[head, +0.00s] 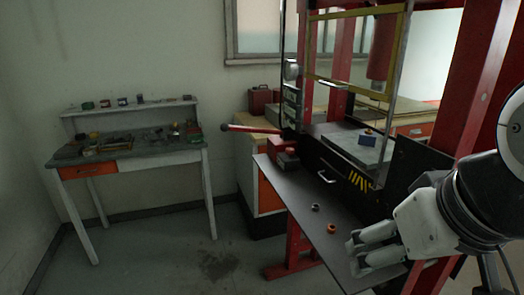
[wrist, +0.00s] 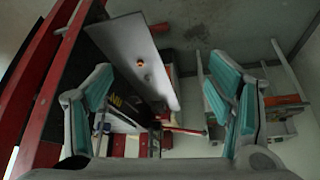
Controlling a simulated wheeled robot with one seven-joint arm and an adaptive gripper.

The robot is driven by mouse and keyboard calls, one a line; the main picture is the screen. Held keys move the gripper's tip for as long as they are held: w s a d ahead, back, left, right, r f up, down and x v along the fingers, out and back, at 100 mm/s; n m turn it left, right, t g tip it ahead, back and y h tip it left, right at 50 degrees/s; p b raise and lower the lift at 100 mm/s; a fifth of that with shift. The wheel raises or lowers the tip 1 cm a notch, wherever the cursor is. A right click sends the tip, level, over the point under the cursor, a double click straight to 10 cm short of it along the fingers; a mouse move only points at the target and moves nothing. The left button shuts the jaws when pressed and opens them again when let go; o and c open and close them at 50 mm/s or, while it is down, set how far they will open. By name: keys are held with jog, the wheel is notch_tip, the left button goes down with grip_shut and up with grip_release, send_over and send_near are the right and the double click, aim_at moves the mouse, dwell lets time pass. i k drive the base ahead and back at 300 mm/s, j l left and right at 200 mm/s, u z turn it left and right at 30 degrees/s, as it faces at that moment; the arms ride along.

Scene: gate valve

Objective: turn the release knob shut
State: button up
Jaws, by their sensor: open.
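The lever also shows in the wrist view (wrist: 188,130). I cannot make out for sure which part is the release knob. A small round pale part (head: 292,70) sits on the press's left side, above a dark block (head: 291,103). My gripper (head: 358,255) is open and empty, at the right above the grey shelf, well apart from the lever and these parts. Its two teal-padded fingers stand wide apart in the wrist view (wrist: 157,85).
The grey shelf (head: 290,215) in front of the press holds a grey ring (head: 315,207) and an orange ring (head: 331,228). A red post (head: 478,85) rises near my arm. A cluttered workbench (head: 135,165) stands at the left, with open floor before it.

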aim_at(289, 151)
jog(key=j, duration=0.35)
jog(key=i+j+z, duration=0.25)
jog(key=i+j, duration=0.15)
jog(key=j, duration=0.2)
jog(key=i+j+z, duration=0.3)
jog(key=j, duration=0.35)
jog(key=i+j+z, duration=0.1)
jog(key=j, duration=0.25)
jog(key=i+j+z, duration=0.15)
jog(key=i+j, duration=0.15)
jog(key=i, duration=0.2)
jog(key=i+j+z, duration=0.2)
jog(key=i+j, duration=0.15)
jog(key=i, duration=0.15)
